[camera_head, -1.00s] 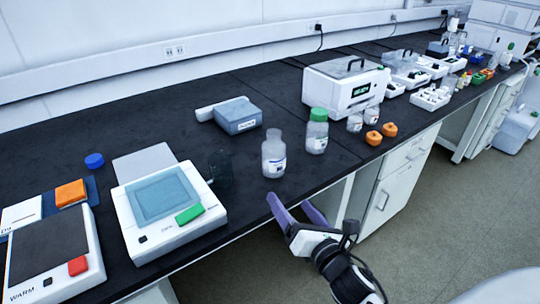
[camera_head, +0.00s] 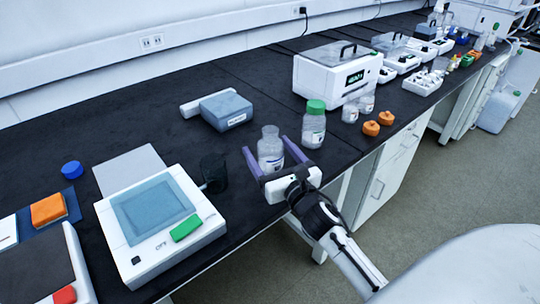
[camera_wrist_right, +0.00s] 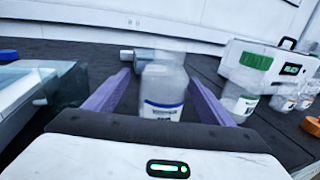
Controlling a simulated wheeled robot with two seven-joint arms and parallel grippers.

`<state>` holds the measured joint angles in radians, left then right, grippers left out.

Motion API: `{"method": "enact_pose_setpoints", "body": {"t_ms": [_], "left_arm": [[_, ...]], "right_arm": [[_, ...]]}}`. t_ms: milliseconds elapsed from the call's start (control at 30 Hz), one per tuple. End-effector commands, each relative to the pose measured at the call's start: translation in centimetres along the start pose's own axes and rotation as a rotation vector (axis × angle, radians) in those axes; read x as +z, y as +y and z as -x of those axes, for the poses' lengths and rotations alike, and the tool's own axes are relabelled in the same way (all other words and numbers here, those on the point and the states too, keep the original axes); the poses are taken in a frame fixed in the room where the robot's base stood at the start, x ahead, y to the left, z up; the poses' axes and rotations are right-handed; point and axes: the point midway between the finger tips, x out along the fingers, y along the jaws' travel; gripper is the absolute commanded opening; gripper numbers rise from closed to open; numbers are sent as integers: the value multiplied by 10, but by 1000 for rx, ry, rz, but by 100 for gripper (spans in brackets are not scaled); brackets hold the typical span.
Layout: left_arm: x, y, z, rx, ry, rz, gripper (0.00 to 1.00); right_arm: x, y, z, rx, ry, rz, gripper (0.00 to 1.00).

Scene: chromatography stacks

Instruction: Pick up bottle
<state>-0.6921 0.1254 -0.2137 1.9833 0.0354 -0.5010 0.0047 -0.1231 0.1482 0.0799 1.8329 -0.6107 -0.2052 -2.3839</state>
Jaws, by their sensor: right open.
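A clear, uncapped bottle (camera_head: 270,150) with a white label stands upright on the black bench. My right gripper (camera_head: 267,153) is open, with one purple finger on each side of this bottle. In the right wrist view the bottle (camera_wrist_right: 164,92) stands between the two fingers, with a gap at each side; its lower part is hidden by the gripper body. A second bottle with a green cap (camera_head: 314,125) stands just to the right, outside the fingers; it also shows in the right wrist view (camera_wrist_right: 246,85). My left gripper is out of view.
A dark beaker (camera_head: 213,172) and a white device with a blue panel (camera_head: 160,215) stand to the left. A blue-grey box (camera_head: 225,110) lies behind. Small jars, orange pieces (camera_head: 371,128) and a white instrument (camera_head: 335,75) stand to the right.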

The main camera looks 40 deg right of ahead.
Motion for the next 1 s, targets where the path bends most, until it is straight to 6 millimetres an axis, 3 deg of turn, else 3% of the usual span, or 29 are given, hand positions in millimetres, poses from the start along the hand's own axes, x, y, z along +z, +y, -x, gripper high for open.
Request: {"method": "enact_pose_setpoints", "body": {"t_ms": [233,567,867,1000], "left_arm": [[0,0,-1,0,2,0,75],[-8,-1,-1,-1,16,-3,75],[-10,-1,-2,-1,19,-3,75],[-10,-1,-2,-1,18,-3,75]], "right_arm": [[-2,-6,-36,-1,-2,0,76],[-3,-5,-42,0,-1,0,74],[-3,-5,-42,0,0,-1,24],[-2,-5,-42,1,-3,-1,24]]}}
